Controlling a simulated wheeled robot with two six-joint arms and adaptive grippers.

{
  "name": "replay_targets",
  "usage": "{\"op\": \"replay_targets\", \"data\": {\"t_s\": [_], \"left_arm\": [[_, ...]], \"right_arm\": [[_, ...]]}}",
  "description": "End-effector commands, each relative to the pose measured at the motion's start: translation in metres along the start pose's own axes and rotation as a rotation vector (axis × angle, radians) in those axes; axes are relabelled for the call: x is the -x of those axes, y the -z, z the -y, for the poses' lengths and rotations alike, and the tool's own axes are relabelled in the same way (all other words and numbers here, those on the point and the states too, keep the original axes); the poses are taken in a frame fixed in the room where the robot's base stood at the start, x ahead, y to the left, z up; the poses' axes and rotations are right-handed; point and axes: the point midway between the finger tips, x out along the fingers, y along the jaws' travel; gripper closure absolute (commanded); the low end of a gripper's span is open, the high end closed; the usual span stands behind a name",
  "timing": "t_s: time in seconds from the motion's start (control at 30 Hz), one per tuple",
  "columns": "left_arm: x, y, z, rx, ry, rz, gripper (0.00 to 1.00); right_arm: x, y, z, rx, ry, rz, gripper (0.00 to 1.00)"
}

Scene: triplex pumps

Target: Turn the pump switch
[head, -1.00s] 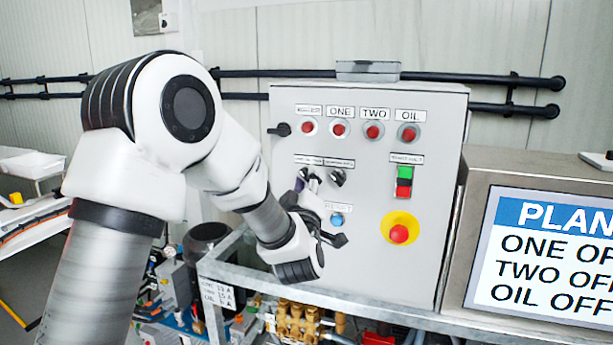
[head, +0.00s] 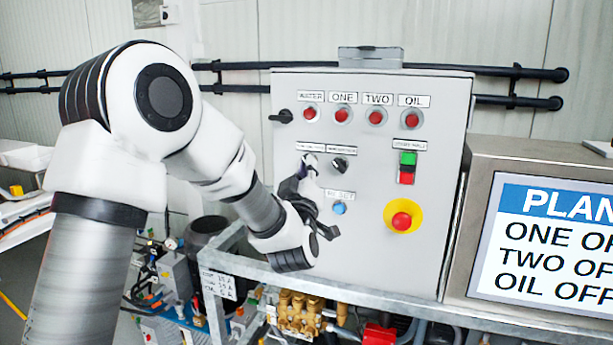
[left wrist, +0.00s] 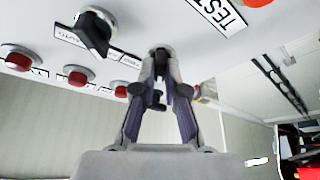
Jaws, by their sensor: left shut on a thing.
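The control panel (head: 425,265) is a grey upright box with two small rotary switches in its middle row. My left gripper (head: 306,168) reaches it from the lower left and covers most of the left switch. The knob's exact turn is hidden by the fingers. The right switch (head: 340,164) has a black handle and also shows in the left wrist view (left wrist: 95,32), apart from the fingers. My right gripper is not in view.
Several red lamps (head: 376,117) line the panel's top. A black side switch (head: 281,116), a blue button (head: 340,208), a green and red button pair (head: 407,168) and a red emergency stop (head: 401,221) sit around the gripper. A display (head: 545,250) stands right.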

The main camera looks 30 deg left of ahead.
Motion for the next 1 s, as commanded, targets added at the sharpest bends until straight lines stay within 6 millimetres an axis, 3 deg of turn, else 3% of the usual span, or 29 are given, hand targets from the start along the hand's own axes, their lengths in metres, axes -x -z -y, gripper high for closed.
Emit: {"op": "replay_targets", "data": {"t_s": [0.03,0.4,1.0], "left_arm": [[0.002,-0.005,0.005,-0.029,-0.011,0.003,1.0],[0.002,-0.004,0.007,-0.315,-0.13,0.004,1.0],[0.0,-0.001,0.007,-0.568,-0.235,0.006,1.0]], "right_arm": [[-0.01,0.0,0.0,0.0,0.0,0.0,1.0],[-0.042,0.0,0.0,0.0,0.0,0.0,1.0],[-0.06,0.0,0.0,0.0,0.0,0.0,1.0]]}}
